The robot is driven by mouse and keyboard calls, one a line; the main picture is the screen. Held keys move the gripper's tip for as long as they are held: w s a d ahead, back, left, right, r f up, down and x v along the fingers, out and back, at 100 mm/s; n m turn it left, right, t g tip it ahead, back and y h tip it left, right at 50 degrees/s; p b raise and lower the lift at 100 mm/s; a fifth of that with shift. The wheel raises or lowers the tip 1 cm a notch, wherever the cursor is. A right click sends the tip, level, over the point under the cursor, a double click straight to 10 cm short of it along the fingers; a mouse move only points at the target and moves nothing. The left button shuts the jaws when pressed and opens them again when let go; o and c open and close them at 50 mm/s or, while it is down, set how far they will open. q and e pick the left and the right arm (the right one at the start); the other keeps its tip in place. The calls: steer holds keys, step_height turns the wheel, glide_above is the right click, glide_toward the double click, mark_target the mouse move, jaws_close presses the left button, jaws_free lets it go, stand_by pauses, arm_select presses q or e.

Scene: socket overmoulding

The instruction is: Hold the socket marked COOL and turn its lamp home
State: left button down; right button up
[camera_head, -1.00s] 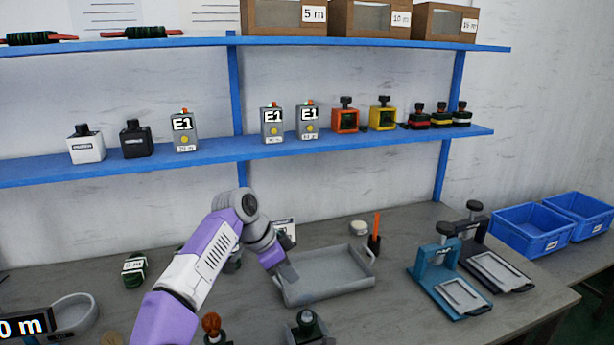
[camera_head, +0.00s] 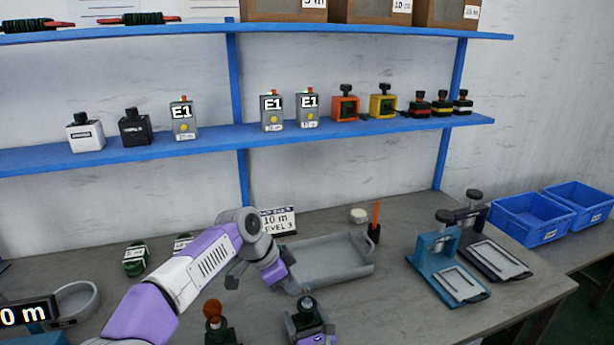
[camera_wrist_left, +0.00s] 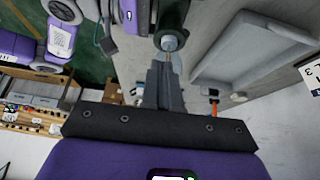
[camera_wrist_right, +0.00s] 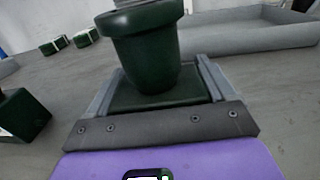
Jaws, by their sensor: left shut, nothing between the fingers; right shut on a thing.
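A dark green socket (camera_head: 305,318) with a round neck stands at the front of the bench. In the left wrist view a pale rounded tip (camera_wrist_left: 170,43) shows in its dark ring. No COOL marking is readable. My right gripper (camera_head: 318,337) is shut on the socket's square base (camera_wrist_right: 160,95); its fingers flank the base in the right wrist view. My left gripper (camera_head: 291,286) is shut and empty just behind and above the socket. In the left wrist view its fingertips (camera_wrist_left: 166,66) point at the pale tip; I cannot tell if they touch.
Another dark socket with a brown bulb (camera_head: 213,311) stands to the left. A grey tray (camera_head: 335,277) lies behind the left gripper, with a "10 m LEVEL 3" card (camera_head: 278,220) behind it. Blue and dark presses (camera_head: 445,265) stand right. A display (camera_head: 27,315) is at far left.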

arm_select(q)
steer(key=shift+f, duration=0.2)
steer(key=shift+w+d, duration=0.35)
steer(key=shift+d, duration=0.05)
stand_by(0.9)
steer(key=shift+w+a, duration=0.1)
steer(key=shift+w, duration=0.15)
arm_select(e)
steer(key=shift+s+a, duration=0.1)
arm_select(q)
steer(key=shift+w+a, duration=0.2)
steer(key=shift+w, duration=0.25)
steer(key=shift+w, duration=0.2)
stand_by(0.3)
step_height(320, 180, up, 6)
steer(key=shift+a, duration=0.4)
stand_by(0.4)
